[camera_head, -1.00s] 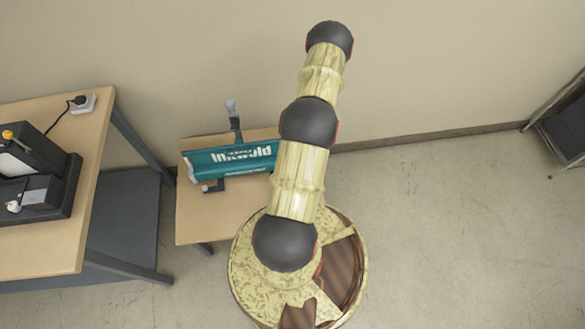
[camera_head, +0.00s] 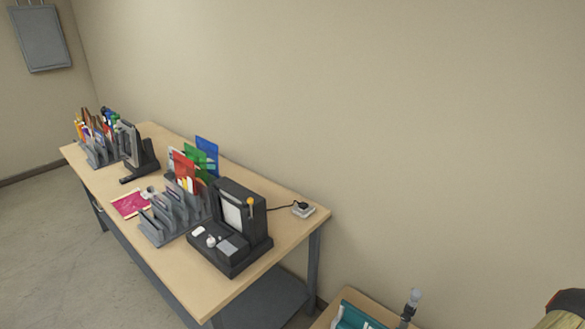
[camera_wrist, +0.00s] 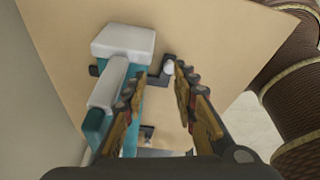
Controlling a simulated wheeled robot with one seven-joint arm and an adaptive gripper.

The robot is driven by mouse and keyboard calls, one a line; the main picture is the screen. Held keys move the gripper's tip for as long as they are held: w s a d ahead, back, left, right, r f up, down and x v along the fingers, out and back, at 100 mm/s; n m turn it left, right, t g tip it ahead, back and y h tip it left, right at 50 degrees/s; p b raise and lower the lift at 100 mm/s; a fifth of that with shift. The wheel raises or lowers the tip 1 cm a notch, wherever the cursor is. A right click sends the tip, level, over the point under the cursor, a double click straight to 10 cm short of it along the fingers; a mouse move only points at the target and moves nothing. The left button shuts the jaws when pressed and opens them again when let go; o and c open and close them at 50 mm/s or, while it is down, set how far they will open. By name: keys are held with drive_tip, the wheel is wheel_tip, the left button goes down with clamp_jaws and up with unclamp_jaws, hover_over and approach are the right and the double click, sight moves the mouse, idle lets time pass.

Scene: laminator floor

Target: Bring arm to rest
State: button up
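In the wrist view my gripper (camera_wrist: 158,95) is open, its two fingers apart with nothing held between them. It points down over the small wooden table (camera_wrist: 215,40). A teal and white machine (camera_wrist: 123,42) stands on that table, left of and partly behind the left finger. In the head view only a small part of my arm (camera_head: 568,308) shows at the lower right edge; my gripper is out of that view. The teal machine (camera_head: 355,318) is cut off at the bottom edge there.
A long wooden table (camera_head: 280,238) stands along the wall. It bears a black device (camera_head: 235,225), grey file racks (camera_head: 172,215) with coloured folders, a pink sheet (camera_head: 130,203) and a white socket block (camera_head: 310,211). Open floor (camera_head: 50,240) lies at left.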

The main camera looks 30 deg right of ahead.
drive_tip(key=s+d+r+m+g+h, duration=0.4)
drive_tip(key=s+d+r+m, duration=0.2)
drive_tip(key=r+m, duration=0.15)
drive_tip(key=w+a+r+m+g, duration=0.15)
drive_tip(key=w+r, duration=0.25)
drive_tip(key=r, duration=0.6)
drive_tip(key=w+a+r+m+g, duration=0.1)
drive_tip(key=w+a+r+m, duration=0.25)
drive_tip(key=r, duration=0.65)
drive_tip(key=w+a+r+t, duration=0.1)
drive_tip(key=w+a+r, duration=0.6)
drive_tip(key=a+r, duration=0.3)
drive_tip(key=w+a+r+t, duration=0.1)
drive_tip(key=w+a+r, duration=0.6)
drive_tip(key=a, duration=0.5)
drive_tip(key=w+a+r+n+t, duration=0.1)
drive_tip(key=a+r+t, duration=0.1)
drive_tip(key=a+r, duration=0.3)
drive_tip(key=w+a+r+n+t+y, duration=0.1)
drive_tip(key=a+r, duration=0.4)
drive_tip(key=a, duration=0.9)
drive_tip(key=w+a+r+n+t+y, duration=0.1)
drive_tip(key=w+a+r+n+t, duration=0.1)
drive_tip(key=a, duration=0.7)
wheel_tip(320, 180, up, 4)
drive_tip(key=shift+w+a+f+n+t, duration=0.15)
drive_tip(key=shift+w+a+n+t, duration=0.15)
drive_tip(key=shift+n+t, duration=0.55)
drive_tip(key=shift+d, duration=0.1)
